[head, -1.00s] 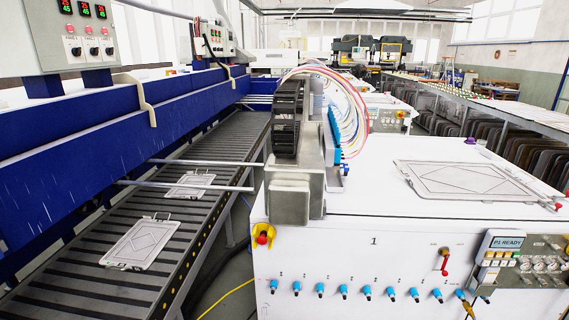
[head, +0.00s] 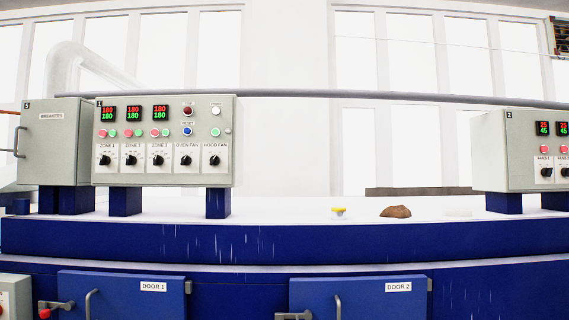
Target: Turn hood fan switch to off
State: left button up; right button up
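The hood fan switch (head: 214,160) is a black rotary knob under the label HOOD FAN, at the lower right of the grey control box (head: 200,118) marked 1. The knob looks close to upright, but its exact setting is too small to read. The oven fan knob (head: 186,160) is just left of it. Neither of my grippers shows in the head view, so nothing is seen touching the switch.
The box stands on blue posts on a long blue oven body (head: 290,242). A grey breaker box (head: 56,150) adjoins its left side. Another control box (head: 508,150) stands right. A yellow-topped item (head: 339,211) and a brown lump (head: 397,211) lie on the oven top.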

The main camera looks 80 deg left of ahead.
aim_at(215, 160)
jog(key=u, duration=2.15)
